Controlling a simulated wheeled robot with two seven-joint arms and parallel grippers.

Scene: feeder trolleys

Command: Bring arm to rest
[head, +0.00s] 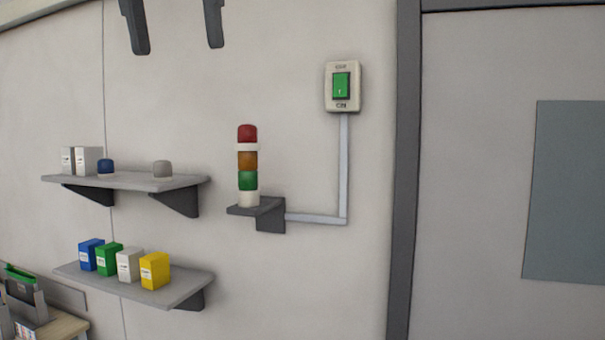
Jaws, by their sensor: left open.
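My left gripper (178,48) shows at the top left of the head view, only as two dark fingers hanging down from the top edge. The fingers are wide apart with nothing between them but the wall behind. The rest of my left arm is out of the picture. The gripper appears above and left of the wall switch (341,87), which has a green rocker in a pale housing, and it touches nothing that I can see. My right gripper is not in view.
A red, amber and green signal tower (248,162) stands on a small bracket (270,215). At left, an upper shelf (140,181) and a lower shelf (190,285) carry small boxes and caps. A grey door frame (404,170) is at right. A cluttered wooden-topped bench (62,328) shows bottom left.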

